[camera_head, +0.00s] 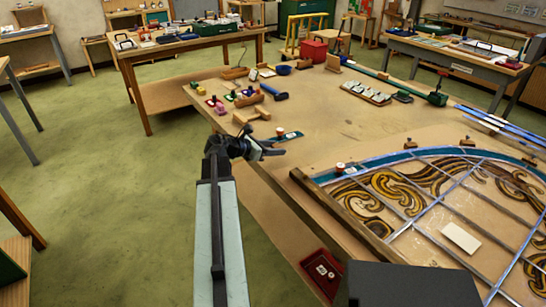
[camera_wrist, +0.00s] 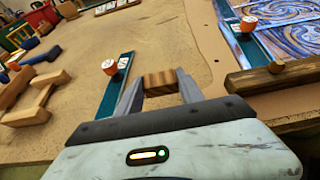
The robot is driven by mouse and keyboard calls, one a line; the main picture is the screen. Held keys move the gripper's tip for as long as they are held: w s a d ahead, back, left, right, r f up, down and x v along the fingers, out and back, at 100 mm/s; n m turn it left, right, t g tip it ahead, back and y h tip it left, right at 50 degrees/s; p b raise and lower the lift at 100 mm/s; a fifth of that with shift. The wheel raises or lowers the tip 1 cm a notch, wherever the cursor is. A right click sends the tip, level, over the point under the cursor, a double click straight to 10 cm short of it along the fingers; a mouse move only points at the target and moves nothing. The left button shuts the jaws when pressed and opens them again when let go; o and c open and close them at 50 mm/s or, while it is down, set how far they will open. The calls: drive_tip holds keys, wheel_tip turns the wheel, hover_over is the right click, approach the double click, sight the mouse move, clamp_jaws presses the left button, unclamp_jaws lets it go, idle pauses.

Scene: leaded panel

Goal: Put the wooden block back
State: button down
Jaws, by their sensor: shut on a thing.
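My gripper (camera_wrist: 160,84) is shut on a small wooden block (camera_wrist: 160,80), held crosswise between its two fingertips in the wrist view. In the head view my gripper (camera_head: 270,153) is at the near left edge of the big worktable (camera_head: 335,115); the held block cannot be made out there. A teal strip (camera_wrist: 112,85) with an orange and white round piece lies just left of the fingers in the wrist view; the strip also shows in the head view (camera_head: 288,137), just beyond my gripper.
Loose wooden pieces (camera_wrist: 35,100) lie left of my gripper, near a blue-handled tool (camera_head: 273,92). The leaded panel (camera_head: 430,200) with its wooden edge strip (camera_head: 340,215) fills the right. Bare tabletop lies beyond the gripper. A red box (camera_head: 322,272) sits below the table's edge.

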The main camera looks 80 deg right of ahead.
sight(274, 161)
wheel_tip(274, 161, down, 4)
drive_tip(key=shift+w+r+b, duration=0.1)
drive_tip(key=shift+b, duration=1.15)
drive_tip(key=shift+r, duration=0.25)
drive_tip(key=shift+f, duration=0.2)
drive_tip(key=c, duration=0.7)
unclamp_jaws()
drive_tip(key=shift+c, duration=0.2)
